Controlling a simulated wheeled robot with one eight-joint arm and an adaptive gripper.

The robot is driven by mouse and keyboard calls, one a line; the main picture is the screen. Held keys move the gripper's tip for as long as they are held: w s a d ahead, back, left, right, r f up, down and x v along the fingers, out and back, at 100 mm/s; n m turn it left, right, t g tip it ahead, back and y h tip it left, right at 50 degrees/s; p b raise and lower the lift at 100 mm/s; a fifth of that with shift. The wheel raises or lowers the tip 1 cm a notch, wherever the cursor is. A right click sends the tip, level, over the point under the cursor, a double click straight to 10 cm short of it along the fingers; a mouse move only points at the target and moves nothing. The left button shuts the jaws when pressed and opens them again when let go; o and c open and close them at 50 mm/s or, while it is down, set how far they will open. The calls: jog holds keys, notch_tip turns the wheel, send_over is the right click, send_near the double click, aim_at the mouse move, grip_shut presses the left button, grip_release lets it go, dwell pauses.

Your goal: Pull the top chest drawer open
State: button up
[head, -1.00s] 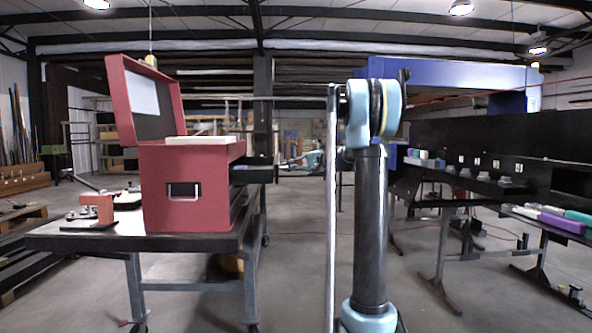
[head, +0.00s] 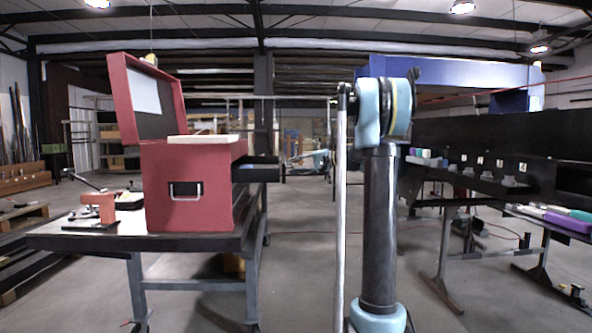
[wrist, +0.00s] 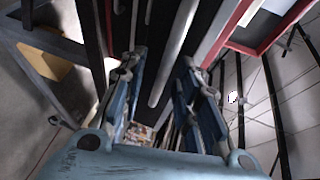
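The red chest (head: 188,210) stands on a table with its lid (head: 140,100) raised. Its black top drawer (head: 262,174) sticks out to the right, partly open. In the wrist view my gripper's two fingers (wrist: 160,65) are spread apart. A grey bar (wrist: 176,50), which looks like the drawer handle, shows between them with gaps on both sides. I cannot tell whether the fingers touch it. Red chest edges (wrist: 228,35) show beyond.
The dark table (head: 100,240) also holds a small red device (head: 98,210) at the left. The floor between table and bench is mostly clear, apart from my own arm.

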jog(key=v, duration=1.2)
jog(key=shift+f, duration=0.1)
jog(key=s+a+f+n+g+h, duration=0.1)
jog(key=s+a+f+g+h, duration=0.2)
jog(key=s+f, duration=0.7)
jog(key=s+a+f+n+h, duration=0.1)
jog(key=s+a+f+h, duration=0.4)
jog(key=s, duration=0.9)
jog(key=s+d+f+n+h, duration=0.1)
jog(key=s+d+f+h, duration=0.2)
jog(key=s+f, duration=0.8)
jog(key=s+d+f+h, duration=0.3)
jog(key=s+d+f, duration=0.4)
jog(key=s+f, duration=0.4)
jog(key=shift+s+f+n+g+h, duration=0.15)
jog(key=shift+s+n+g+h, duration=0.15)
jog(key=shift+s+n+g, duration=0.1)
